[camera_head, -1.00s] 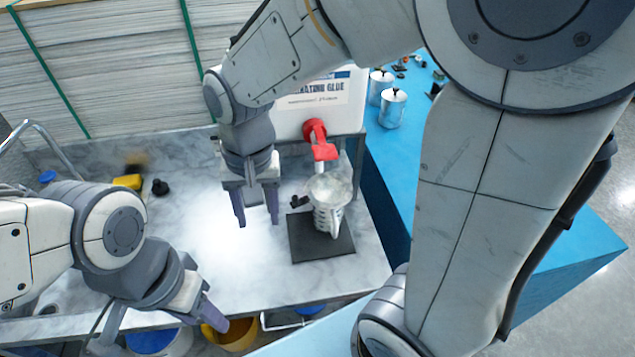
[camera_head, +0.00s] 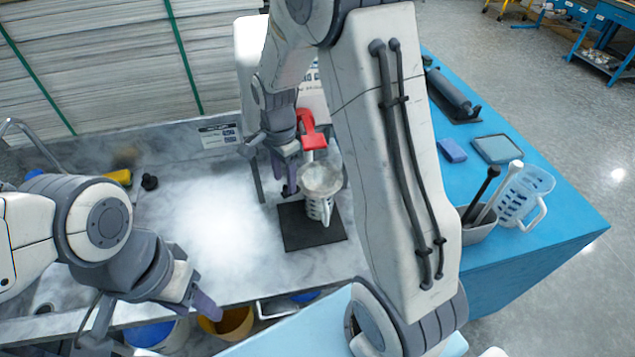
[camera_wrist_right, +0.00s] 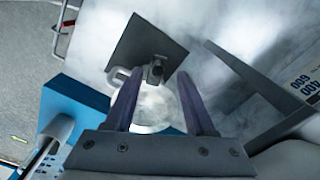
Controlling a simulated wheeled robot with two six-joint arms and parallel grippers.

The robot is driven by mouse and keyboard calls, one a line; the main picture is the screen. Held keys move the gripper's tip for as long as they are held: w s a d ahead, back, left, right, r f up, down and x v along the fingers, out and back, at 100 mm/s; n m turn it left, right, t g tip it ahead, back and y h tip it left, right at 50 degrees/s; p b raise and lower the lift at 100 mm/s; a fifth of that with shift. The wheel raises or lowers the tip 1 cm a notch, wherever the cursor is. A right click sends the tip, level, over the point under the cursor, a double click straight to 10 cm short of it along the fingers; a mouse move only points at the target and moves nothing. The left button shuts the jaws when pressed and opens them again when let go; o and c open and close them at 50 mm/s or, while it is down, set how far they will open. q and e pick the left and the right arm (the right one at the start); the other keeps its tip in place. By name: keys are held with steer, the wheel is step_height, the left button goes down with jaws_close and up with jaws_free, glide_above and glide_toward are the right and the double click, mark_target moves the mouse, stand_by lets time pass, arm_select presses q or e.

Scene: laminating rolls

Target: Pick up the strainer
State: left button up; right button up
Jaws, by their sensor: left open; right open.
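A pale grey, round, see-through piece (camera_head: 320,178), seemingly the strainer, is at the top of a white slotted or marked jug (camera_head: 320,210) on a black mat (camera_head: 300,232); whether it rests in or on the jug is unclear. My right gripper (camera_head: 285,178) is open, just left of and close to the round piece. In the right wrist view its open fingers (camera_wrist_right: 156,105) appear on either side of the pale round piece (camera_wrist_right: 152,108); contact cannot be told. My left gripper (camera_head: 148,318) is open and empty near the counter's front edge.
On the blue table (camera_head: 500,260) are a bluish jug (camera_head: 522,195) and a grey holder (camera_head: 478,232) with upright tools. The marble counter (camera_head: 215,230) is clear left of the mat.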

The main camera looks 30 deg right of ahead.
mark_target(285, 185)
steer(key=shift+s+a+f+p, duration=0.15)
steer(key=shift+f+p, duration=0.5)
steer(key=shift+f, duration=1.7)
jaws_close()
